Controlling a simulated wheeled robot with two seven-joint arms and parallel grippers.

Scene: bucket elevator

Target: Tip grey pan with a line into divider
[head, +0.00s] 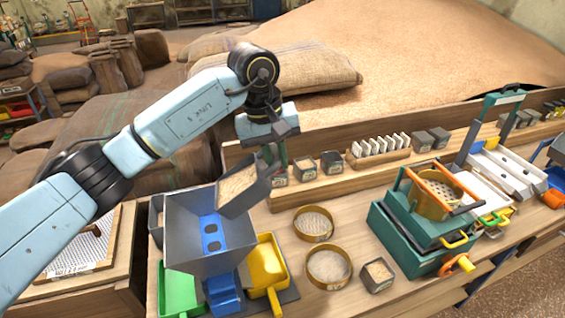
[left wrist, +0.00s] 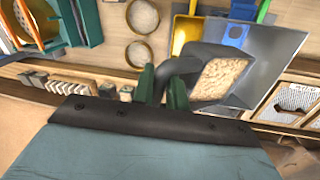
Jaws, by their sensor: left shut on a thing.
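The grey pan (head: 228,206) is tilted, with its lower end over the upper right side of the divider's grey hopper (head: 185,228). Pale grain (head: 237,184) shows in the pan. My left gripper (head: 274,158) is shut on the pan's handle end, above and right of the hopper. In the left wrist view the green fingers (left wrist: 163,86) are at the pan (left wrist: 190,62), and grain fills its opening. Blue openings (head: 212,234) show in the hopper with no grain seen there. I cannot make out a line on the pan. My right gripper is out of view.
A green pan (head: 181,292) and a yellow pan (head: 265,265) sit under the divider. Two round sieves (head: 328,266), a small grain box (head: 377,275) and a green sieve machine (head: 400,240) stand to the right. Small cups (head: 331,162) line the back ledge.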

